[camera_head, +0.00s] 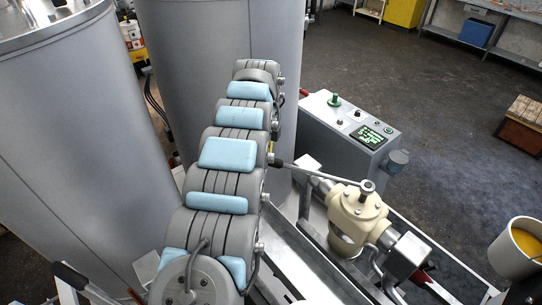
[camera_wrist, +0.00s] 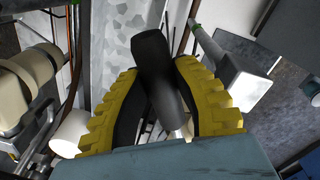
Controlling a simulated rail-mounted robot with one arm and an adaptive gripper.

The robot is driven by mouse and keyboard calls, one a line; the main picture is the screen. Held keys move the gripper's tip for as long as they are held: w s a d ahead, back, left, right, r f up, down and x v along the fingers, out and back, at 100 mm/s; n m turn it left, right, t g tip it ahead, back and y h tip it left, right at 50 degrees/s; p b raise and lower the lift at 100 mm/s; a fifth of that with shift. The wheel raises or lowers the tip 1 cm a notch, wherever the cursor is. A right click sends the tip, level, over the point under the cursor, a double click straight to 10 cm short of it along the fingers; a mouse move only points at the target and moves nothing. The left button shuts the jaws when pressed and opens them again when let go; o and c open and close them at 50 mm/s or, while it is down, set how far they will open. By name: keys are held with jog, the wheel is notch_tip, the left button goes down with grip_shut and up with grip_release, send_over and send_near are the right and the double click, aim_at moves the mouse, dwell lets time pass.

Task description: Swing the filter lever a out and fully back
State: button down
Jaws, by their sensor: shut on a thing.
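A cream filter body (camera_head: 357,212) stands right of my arm in the head view. A thin metal lever (camera_head: 318,174) runs left from its top knob to a dark grip (camera_head: 277,162) at my arm's edge. In the wrist view, my gripper's (camera_wrist: 165,95) yellow ribbed fingers are closed on both sides of a black grip (camera_wrist: 160,70), which lies tilted between them. A cream housing (camera_wrist: 28,82) shows at the left of that view. My gripper is mostly hidden behind my arm in the head view. No label marks which lever is a.
A grey control box (camera_head: 350,130) with a lit green display stands behind the filter. Large grey drums (camera_head: 75,130) stand at the left and behind. A second dark-gripped lever (camera_head: 70,275) shows at lower left. A bucket with yellow contents (camera_head: 515,255) is at right.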

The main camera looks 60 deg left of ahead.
jog(key=shift+w+a+f+p, duration=0.1)
jog(key=shift+w+f+p, duration=0.05)
jog(key=shift+w+p, duration=0.15)
dwell(0.5)
jog(key=c, duration=0.8)
grip_release()
jog(key=shift+w+a, duration=0.1)
jog(key=shift+w, duration=0.05)
jog(key=shift+s, duration=0.2)
